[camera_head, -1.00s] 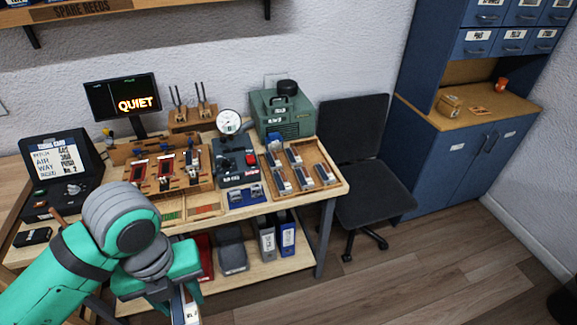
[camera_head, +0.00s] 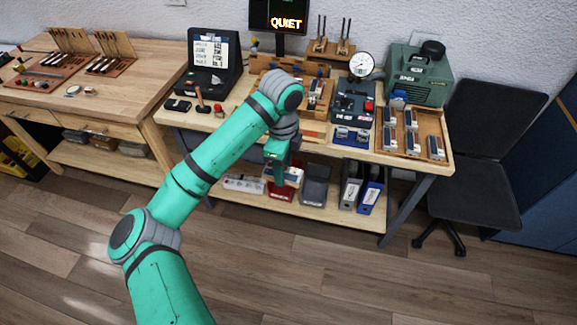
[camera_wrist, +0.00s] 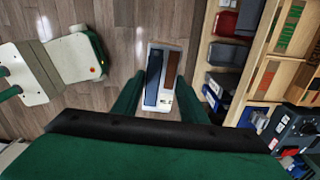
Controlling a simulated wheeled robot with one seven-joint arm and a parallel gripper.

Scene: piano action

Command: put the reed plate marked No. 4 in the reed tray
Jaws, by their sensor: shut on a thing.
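My gripper (camera_wrist: 156,98) is shut on a pale block-like piece (camera_wrist: 152,92) with a dark blue strip and a brown strip, taken to be a reed plate. Its number is not legible. In the head view my gripper (camera_head: 283,170) hangs in front of the bench's front edge, with the pale held piece (camera_head: 294,174) at its tip. A shallow wooden tray (camera_head: 447,156) at the bench's right end holds several similar upright pieces. I cannot tell whether it is the reed tray. My arm hides part of the bench's middle.
A tester with a round gauge (camera_head: 361,66), a blue mat (camera_head: 350,139) and a green machine (camera_head: 416,75) crowd the bench. Binders (camera_head: 370,196) and boxes fill the lower shelf. A black chair (camera_head: 490,135) stands at right. Floor in front is clear.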

